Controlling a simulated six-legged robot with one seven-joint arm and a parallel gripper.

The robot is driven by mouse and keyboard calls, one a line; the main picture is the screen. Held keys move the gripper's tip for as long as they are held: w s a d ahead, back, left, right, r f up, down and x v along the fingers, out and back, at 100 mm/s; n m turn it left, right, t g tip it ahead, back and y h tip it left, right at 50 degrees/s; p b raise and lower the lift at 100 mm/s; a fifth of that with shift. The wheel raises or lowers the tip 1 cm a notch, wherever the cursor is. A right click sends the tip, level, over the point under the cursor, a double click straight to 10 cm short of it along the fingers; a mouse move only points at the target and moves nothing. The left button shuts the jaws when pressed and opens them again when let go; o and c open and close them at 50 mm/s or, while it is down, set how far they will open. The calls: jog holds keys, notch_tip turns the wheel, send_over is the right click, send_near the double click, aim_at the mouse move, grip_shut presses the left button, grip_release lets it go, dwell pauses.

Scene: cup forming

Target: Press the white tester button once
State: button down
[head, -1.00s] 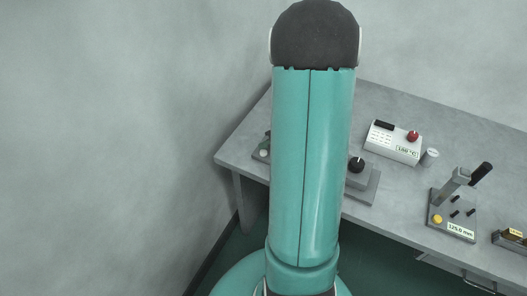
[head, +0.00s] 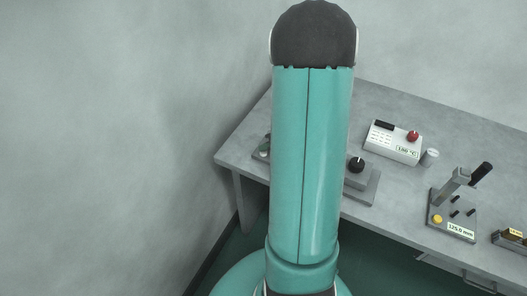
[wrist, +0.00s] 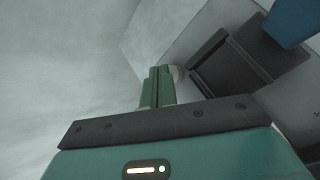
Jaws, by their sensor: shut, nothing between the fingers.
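In the wrist view, my gripper (wrist: 157,88) shows as two green fingers lying together, shut and empty. A pale round part (wrist: 179,73), possibly the white tester button, shows just beside the fingertips and is partly hidden by them. I cannot tell whether they touch. It borders a dark grey plate (wrist: 228,62). In the head view, a small grey device (head: 261,153) sits at the table's left end, mostly hidden behind my arm. My gripper is hidden there too.
The grey table (head: 440,120) carries a black-knobbed device (head: 357,166), a white box with a red knob (head: 394,143), a small metal cylinder (head: 429,157) and a lever press (head: 453,212). A wall stands to the left. A blue object (wrist: 291,20) shows in the wrist view.

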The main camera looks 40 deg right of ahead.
aim_at(267, 153)
jog(key=shift+f, duration=0.4)
dwell(0.6)
jog(key=shift+r, duration=0.95)
jog(key=shift+r, duration=2.5)
